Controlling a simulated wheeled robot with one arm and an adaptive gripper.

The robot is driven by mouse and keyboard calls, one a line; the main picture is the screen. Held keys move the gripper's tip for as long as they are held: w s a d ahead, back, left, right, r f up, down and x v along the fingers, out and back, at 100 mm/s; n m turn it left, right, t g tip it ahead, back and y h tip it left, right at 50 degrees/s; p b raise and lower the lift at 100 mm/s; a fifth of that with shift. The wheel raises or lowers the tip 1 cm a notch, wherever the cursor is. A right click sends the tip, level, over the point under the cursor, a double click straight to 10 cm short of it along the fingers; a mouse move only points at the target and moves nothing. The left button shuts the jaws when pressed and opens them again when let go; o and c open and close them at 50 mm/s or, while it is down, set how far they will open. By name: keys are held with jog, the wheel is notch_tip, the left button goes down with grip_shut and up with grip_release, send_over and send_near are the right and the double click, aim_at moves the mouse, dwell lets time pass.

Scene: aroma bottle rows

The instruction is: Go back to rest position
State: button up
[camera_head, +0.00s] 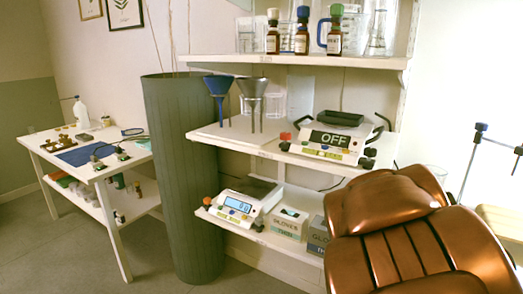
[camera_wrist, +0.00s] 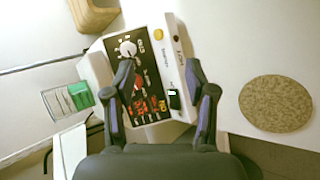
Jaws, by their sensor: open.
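My gripper (camera_wrist: 159,75) shows in the wrist view with its two dark fingers spread apart and nothing held between them. Beyond and between the fingers is a white device with a black control panel (camera_wrist: 143,80), a white knob, red markings and a yellow button. The picture does not show for certain how far the fingers are from the device. I cannot make out my gripper in the head view.
The wrist view shows a round speckled mat (camera_wrist: 277,103), a wooden container (camera_wrist: 94,14) and a green-and-clear box (camera_wrist: 68,100). The head view shows shelves with bottles (camera_head: 302,32), an OFF-display device (camera_head: 330,138), a scale (camera_head: 240,205), a grey-green column (camera_head: 183,180) and a white table (camera_head: 128,162).

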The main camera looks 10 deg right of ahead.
jog(key=s+a+f+m+g+y, duration=0.3)
jog(key=s+a+f+y, duration=0.15)
jog(key=s+a, duration=0.8)
jog(key=s+a+f+m+g+y, duration=0.25)
jog(key=s+a+y, duration=0.25)
jog(key=s+a, duration=0.7)
notch_tip(320, 180, up, 19)
jog(key=w+t+p, duration=0.1)
jog(key=w+p, duration=0.1)
jog(key=p, duration=1.6)
jog(key=shift+a+f, duration=0.2)
jog(key=shift+a, duration=0.1)
